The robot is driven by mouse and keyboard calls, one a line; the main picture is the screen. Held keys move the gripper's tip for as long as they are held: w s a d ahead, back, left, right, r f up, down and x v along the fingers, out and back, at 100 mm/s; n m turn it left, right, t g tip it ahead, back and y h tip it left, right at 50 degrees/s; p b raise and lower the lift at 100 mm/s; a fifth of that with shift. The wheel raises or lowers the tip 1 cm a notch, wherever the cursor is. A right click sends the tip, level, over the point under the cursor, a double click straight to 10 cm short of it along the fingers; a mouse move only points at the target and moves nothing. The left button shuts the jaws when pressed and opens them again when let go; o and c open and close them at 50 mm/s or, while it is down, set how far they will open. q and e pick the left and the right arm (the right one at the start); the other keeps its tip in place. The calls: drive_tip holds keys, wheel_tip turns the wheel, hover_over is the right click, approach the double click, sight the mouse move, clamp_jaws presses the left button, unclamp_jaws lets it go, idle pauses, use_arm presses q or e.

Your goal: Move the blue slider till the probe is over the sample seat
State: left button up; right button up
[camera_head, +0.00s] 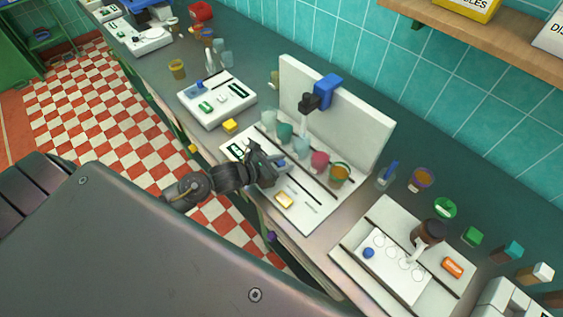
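A white device has an upright panel (355,125) with a blue block (327,90) at its top edge, which looks like the blue slider. A black holder with a pale probe (304,126) hangs from the block over the row of cups on the base (307,217). The cups include a teal one (285,132), a pink one (320,161) and an orange-green one (340,174). I cannot tell which spot is the sample seat. My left gripper (273,162) is low over the base's left part, in front of the cups; its fingers are too small to read. A small blue bit shows at its tips. My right gripper is not in view.
Another white device (217,99) stands further back, with a yellow block (230,126) near it. A white tray (378,282) with a brown jar (428,234) is at the lower right. Several small cups and blocks line the counter's right side. A wooden shelf (500,45) overhangs the top right.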

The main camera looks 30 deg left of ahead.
use_arm(q)
clamp_jaws()
drive_tip(key=d, duration=0.1)
drive_tip(key=s+d+b, duration=0.1)
drive_tip(key=d, duration=0.1)
drive_tip(key=shift+s+d+f, duration=0.1)
drive_tip(key=shift+s+d, duration=0.05)
drive_tip(key=shift+d, duration=0.3)
unclamp_jaws()
drive_tip(key=shift+o, duration=1.4)
drive_tip(key=shift+s, duration=0.1)
drive_tip(key=shift+s+a, duration=0.3)
drive_tip(key=shift+a, duration=0.05)
drive_tip(key=b+v, duration=0.3)
drive_tip(key=v, duration=0.6)
drive_tip(key=shift+w+d, duration=0.1)
drive_tip(key=shift+s+a+r, duration=0.25)
drive_tip(key=shift+s+r, duration=0.15)
drive_tip(key=shift+r, duration=0.1)
